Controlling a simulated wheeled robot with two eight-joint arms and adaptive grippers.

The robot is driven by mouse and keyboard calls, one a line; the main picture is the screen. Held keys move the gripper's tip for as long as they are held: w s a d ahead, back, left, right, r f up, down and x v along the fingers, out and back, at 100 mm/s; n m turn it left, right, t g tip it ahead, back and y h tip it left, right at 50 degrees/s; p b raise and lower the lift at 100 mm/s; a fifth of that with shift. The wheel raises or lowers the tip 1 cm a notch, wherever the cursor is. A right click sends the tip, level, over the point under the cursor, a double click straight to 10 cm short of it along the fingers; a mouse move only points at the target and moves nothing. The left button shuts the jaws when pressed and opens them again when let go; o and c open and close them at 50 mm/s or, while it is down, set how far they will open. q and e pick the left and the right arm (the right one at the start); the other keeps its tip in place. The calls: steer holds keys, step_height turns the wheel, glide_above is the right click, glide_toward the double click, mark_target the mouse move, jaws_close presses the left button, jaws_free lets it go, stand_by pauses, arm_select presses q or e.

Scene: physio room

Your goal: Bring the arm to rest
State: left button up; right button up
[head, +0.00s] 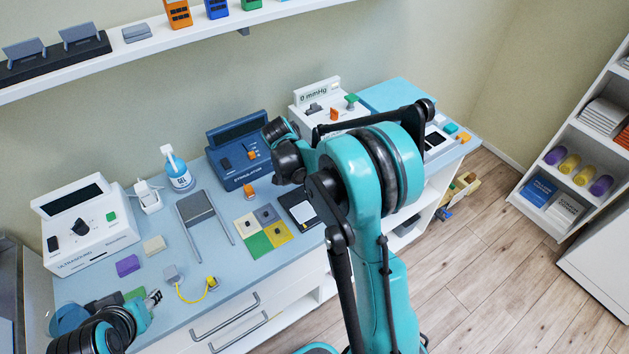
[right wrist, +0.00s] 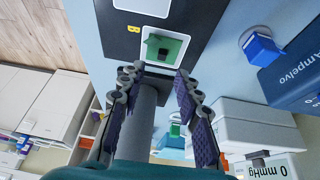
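My right arm (head: 384,235) rises across the middle of the head view and bends over the counter. My right gripper (right wrist: 157,82) shows in the right wrist view with its two purple-padded fingers apart. A grey cylinder (right wrist: 140,118) shows between them; I cannot tell whether it is part of me. Above the fingertips in that picture is a black panel (right wrist: 168,67) with a green switch (right wrist: 162,48) in a white square. The gripper looks apart from the switch. In the head view I cannot make out the right fingers. My left gripper (head: 153,298) is at the lower left, small and partly unclear.
The counter (head: 180,240) holds a white ultrasound unit (head: 88,228), a gel bottle (head: 177,170), a blue stimulator (head: 240,150), coloured tiles (head: 266,238) and a white 0 mmHg unit (head: 318,98). A wall shelf (head: 130,52) hangs above. Open floor (head: 480,270) lies right.

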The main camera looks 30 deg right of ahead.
step_height(320, 180, up, 4)
steer(key=shift+p, duration=1.2)
steer(key=s+a+r+n+t+y+b, duration=0.2)
steer(key=s+a+r+n+t, duration=0.1)
steer(key=s+a+n, duration=0.4)
steer(key=s+a+r+n+t+y+b, duration=0.1)
steer(key=s+a+r+n+t+y, duration=0.1)
steer(key=s+a+n, duration=0.5)
steer(key=shift+s+r+n+t+y+b, duration=0.4)
steer(key=shift+s+n+t, duration=0.7)
steer(key=shift+s+n, duration=1)
